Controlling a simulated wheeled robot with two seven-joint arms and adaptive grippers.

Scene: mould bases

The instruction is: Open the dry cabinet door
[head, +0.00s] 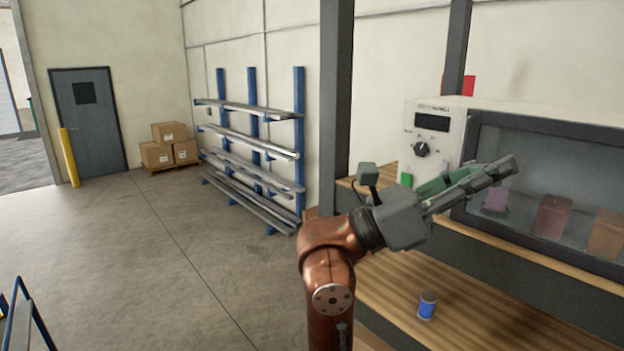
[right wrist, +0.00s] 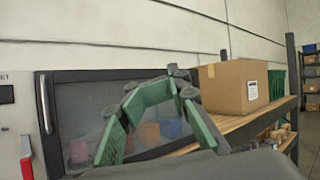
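The dry cabinet has a white control panel (head: 435,138) with a dark display and a knob. Its dark-framed glass door (head: 575,160) looks shut, and several coloured items show dimly behind the glass. In the right wrist view the upright silver handle (right wrist: 44,104) is at the door's left edge, left of my fingers. In the head view my gripper hides that part of the door. My right gripper (head: 488,178) is in front of the door's left part. Its green-padded fingers (right wrist: 155,130) are spread apart with nothing visible between them. My left gripper is out of view.
The cabinet stands on a wooden shelf. A blue spool (head: 427,306) is on the lower wooden shelf (head: 480,310). A dark post (head: 336,100) rises left of the cabinet. A cardboard box (right wrist: 234,86) stands right of the cabinet.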

